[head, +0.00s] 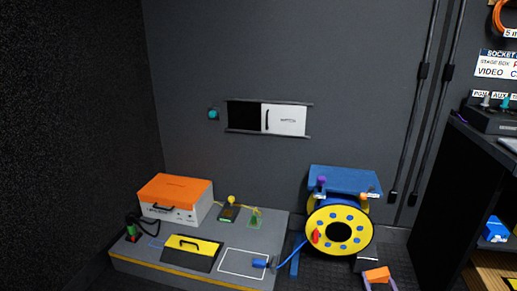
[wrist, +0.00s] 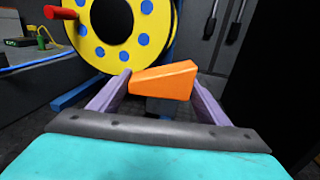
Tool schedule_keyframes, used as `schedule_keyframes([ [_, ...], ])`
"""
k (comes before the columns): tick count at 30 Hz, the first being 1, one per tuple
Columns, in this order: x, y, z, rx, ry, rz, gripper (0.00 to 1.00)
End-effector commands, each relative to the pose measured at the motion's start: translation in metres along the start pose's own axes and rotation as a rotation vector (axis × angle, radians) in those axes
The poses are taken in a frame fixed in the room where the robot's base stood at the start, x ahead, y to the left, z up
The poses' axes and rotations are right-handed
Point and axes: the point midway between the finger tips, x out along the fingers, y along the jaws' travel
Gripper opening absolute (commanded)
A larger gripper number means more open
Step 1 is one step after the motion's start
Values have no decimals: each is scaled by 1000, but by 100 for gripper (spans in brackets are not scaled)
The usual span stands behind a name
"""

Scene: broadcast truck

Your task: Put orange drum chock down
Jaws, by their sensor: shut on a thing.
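The orange drum chock (wrist: 163,80) is a wedge held between the two purple fingers of my gripper (wrist: 158,92) in the wrist view. My gripper is shut on it. In the head view the orange chock (head: 377,275) shows at the bottom right, with my gripper (head: 379,282) around it, in front of the yellow cable drum (head: 340,231). The drum has blue dots and a red handle, and stands on a blue frame (head: 345,180). In the wrist view the drum (wrist: 118,30) is just beyond the chock. I cannot tell the chock's height above the floor.
A low grey platform (head: 150,260) to the left holds an orange-topped case (head: 176,198), a black and yellow box (head: 192,252) and a blue connector (head: 260,264) with a cable to the drum. A dark shelf unit (head: 470,180) stands at the right. Dark floor shows around the drum.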

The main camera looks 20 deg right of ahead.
Motion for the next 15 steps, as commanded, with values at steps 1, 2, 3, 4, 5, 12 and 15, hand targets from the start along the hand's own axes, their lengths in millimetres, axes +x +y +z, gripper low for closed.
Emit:
schedule_keyframes([
  [1,10,12,12,-3,-2,24,44],
  [2,16,19,17,-3,-2,37,44],
  [3,23,27,24,-3,-3,54,44],
  [4,28,34,29,-3,-3,67,44],
  [5,33,41,35,-3,-3,79,44],
  [12,69,101,80,-3,-3,192,44],
  [15,82,128,100,-3,-3,242,44],
])
